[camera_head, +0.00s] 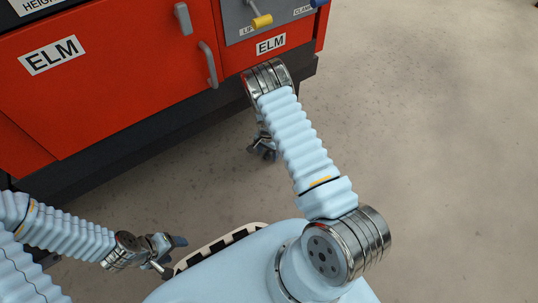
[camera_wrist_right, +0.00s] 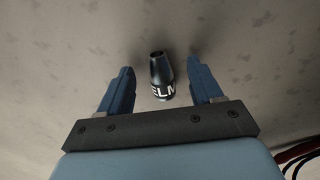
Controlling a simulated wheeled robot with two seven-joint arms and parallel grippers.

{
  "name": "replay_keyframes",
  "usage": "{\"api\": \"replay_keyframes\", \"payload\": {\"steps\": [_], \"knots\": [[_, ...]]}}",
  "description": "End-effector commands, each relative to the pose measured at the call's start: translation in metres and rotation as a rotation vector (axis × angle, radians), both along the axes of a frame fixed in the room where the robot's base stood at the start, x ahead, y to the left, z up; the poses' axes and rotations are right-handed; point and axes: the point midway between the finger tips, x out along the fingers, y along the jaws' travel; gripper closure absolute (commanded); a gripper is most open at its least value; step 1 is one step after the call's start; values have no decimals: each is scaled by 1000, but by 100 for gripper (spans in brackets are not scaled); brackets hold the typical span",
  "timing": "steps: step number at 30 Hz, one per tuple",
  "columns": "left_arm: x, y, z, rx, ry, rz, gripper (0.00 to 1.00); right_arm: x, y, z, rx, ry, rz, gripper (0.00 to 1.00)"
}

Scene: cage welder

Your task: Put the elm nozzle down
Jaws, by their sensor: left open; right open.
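The elm nozzle (camera_wrist_right: 158,70), a small dark tapered piece with white ELM lettering on a black band, shows in the right wrist view against a grey speckled surface. It is centred between the spread blue fingers of my right gripper (camera_wrist_right: 160,90), with a visible gap on each side. I cannot tell its height above that surface. In the head view my right gripper (camera_head: 264,152) points down beside the red cabinet, and I cannot make out the nozzle there. My left gripper (camera_head: 172,255) is open at the lower left, with no object visible in it.
A red cabinet (camera_head: 120,85) with ELM labels, grey handles and a dark base fills the upper left. A grey panel (camera_head: 265,18) with yellow and blue levers is on its right part. Open concrete floor (camera_head: 440,130) lies to the right. Reddish cables (camera_wrist_right: 300,155) show in the wrist view's corner.

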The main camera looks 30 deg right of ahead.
Motion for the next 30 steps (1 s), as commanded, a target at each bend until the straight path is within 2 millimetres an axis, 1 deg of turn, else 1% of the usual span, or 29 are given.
{"api": "replay_keyframes", "payload": {"steps": [1,2,7,8,18,19,20,21,26,30], "knots": [[0,0,-3,0,-1,0,36,0,0,-7,0,0,1,35],[0,0,-3,0,-1,0,36,0,0,-8,0,-1,1,35],[0,0,-2,0,-1,0,36,1,0,-7,0,-2,2,35],[0,0,-2,0,-1,0,36,1,0,-7,0,-2,2,37],[0,0,-2,0,-1,0,36,1,0,-7,0,-2,2,89],[0,0,-2,0,-1,0,36,1,0,-7,0,-2,2,93],[0,0,-2,0,-1,0,36,1,0,-7,0,-2,2,95],[0,0,-2,0,-1,0,36,1,0,-7,0,-2,2,100],[0,0,-1,0,-1,0,36,1,0,-6,0,-2,2,100],[0,0,1,0,-1,0,36,1,0,0,0,-2,1,100]]}}
